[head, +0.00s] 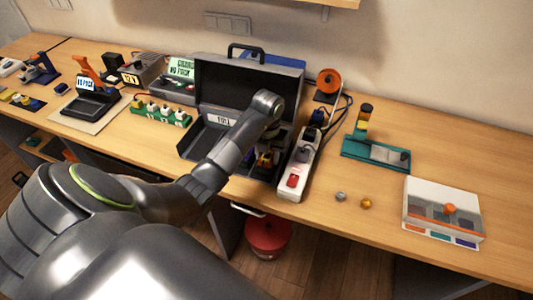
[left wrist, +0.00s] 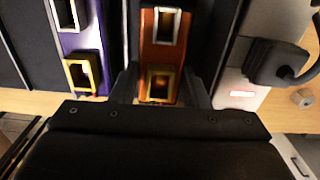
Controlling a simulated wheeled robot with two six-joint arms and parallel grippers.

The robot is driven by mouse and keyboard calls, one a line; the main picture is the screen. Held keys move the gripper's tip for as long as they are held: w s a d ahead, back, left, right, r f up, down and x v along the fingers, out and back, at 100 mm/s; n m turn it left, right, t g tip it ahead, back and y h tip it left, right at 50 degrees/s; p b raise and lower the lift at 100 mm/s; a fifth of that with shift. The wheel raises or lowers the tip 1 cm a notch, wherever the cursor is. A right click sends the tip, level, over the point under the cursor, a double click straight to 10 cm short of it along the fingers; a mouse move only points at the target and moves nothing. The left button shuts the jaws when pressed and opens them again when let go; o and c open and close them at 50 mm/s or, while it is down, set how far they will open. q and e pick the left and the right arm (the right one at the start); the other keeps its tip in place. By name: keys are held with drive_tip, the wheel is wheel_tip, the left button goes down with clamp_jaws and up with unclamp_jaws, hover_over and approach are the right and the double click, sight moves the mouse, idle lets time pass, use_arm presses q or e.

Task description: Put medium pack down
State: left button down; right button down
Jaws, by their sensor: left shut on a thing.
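My left gripper (head: 270,148) reaches down into the right part of the open dark case (head: 215,145) on the bench. In the left wrist view the gripper (left wrist: 159,92) has its two dark fingers on either side of an orange pack (left wrist: 163,52) with a silver and a gold frame on its end, and it is shut on this pack. A purple pack (left wrist: 75,45) with similar frames stands to the left, apart from the fingers. The arm and wrist partly hide the packs in the head view, so whether the orange pack touches the case floor cannot be told.
A white power strip (head: 298,165) lies close along the case's right side, with a black plug (left wrist: 275,62) in it. An orange spool (head: 329,81), a teal tray (head: 376,153) and a white box (head: 443,208) are farther right. The bench front right is mostly clear.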

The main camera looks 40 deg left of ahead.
sight(266, 157)
use_arm(q)
drive_tip(key=c, duration=1.2)
unclamp_jaws()
drive_tip(key=shift+f, duration=0.15)
drive_tip(key=o, duration=0.4)
drive_tip(key=shift+a, duration=0.25)
drive_tip(key=shift+d, duration=0.1)
drive_tip(key=shift+r, duration=0.3)
drive_tip(key=shift+w+r, duration=0.15)
drive_tip(key=shift+r, duration=0.15)
drive_tip(key=shift+r+b, duration=0.3)
drive_tip(key=shift+r, duration=0.5)
wheel_tip(266, 157, up, 4)
drive_tip(key=p, duration=0.3)
drive_tip(key=shift+r+p, duration=0.55)
drive_tip(key=shift+p, duration=0.25)
use_arm(e)
wheel_tip(266, 157, up, 4)
drive_tip(key=shift+f, duration=0.1)
